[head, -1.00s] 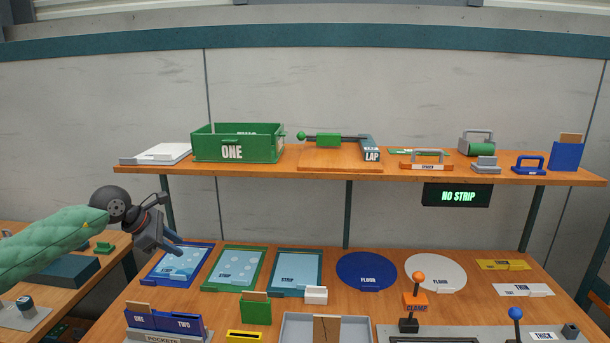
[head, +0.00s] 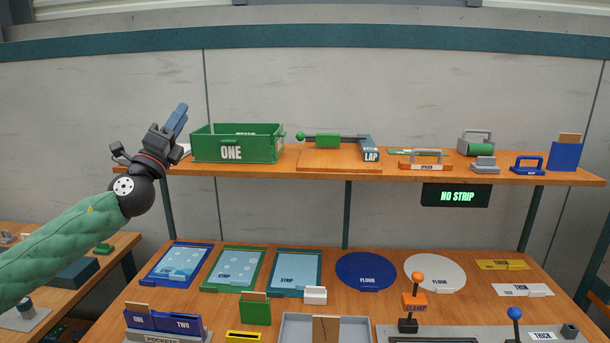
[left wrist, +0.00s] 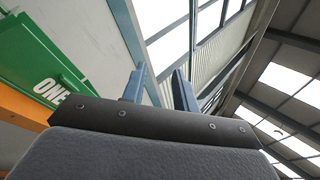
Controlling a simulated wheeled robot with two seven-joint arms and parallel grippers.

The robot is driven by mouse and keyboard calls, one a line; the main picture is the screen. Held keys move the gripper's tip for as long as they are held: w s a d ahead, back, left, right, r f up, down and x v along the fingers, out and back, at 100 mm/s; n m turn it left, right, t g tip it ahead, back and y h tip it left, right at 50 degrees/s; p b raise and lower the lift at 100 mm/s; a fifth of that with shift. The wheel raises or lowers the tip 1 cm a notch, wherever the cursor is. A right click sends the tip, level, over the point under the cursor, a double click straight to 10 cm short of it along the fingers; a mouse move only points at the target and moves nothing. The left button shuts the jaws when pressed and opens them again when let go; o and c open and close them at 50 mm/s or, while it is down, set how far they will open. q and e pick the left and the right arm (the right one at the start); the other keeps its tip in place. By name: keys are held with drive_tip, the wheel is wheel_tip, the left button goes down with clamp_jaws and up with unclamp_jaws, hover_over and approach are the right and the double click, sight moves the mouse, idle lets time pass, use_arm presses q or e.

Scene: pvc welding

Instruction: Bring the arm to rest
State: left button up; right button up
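My left gripper (head: 180,119) is raised in front of the left end of the upper shelf and points up. In the left wrist view its two fingers (left wrist: 160,88) stand apart with nothing between them, and the roof and windows show behind. My left arm, in a green quilted sleeve, comes in from the left. My right arm and gripper are not in view.
The upper shelf (head: 240,172) holds a green box marked ONE (head: 232,150), close to the right of my left gripper. A white item behind the gripper is mostly hidden. The bench below holds trays, discs (head: 366,271) and a clamp lever (head: 417,290).

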use_arm(q)
drive_tip(key=s+d+f+n+g+y, duration=0.1)
drive_tip(key=s+f+n+g+y, duration=0.35)
drive_tip(key=f+n, duration=0.55)
drive_tip(key=s+f+n+g+y, duration=0.3)
drive_tip(key=f+n+y, duration=0.25)
drive_tip(key=f, duration=0.75)
drive_tip(key=s+d+f+n+g+y, duration=0.1)
drive_tip(key=s+f+n+g+y, duration=0.25)
drive_tip(key=f+n, duration=0.7)
drive_tip(key=s+d+f+g+h, duration=0.1)
drive_tip(key=s+d+f+g, duration=0.2)
drive_tip(key=s+f, duration=0.8)
drive_tip(key=s+d+f+n+g+h, duration=0.1)
drive_tip(key=s+d+f+g+h, duration=0.1)
drive_tip(key=s+f, duration=1)
drive_tip(key=s+d+f+g+h, duration=0.1)
drive_tip(key=s+d+f+g, duration=0.3)
drive_tip(key=s+f, duration=0.8)
drive_tip(key=s+g, duration=0.2)
drive_tip(key=s, duration=0.1)
drive_tip(key=shift+d+n+h, duration=0.35)
drive_tip(key=shift+d+n, duration=0.05)
drive_tip(key=shift+s+f, duration=0.1)
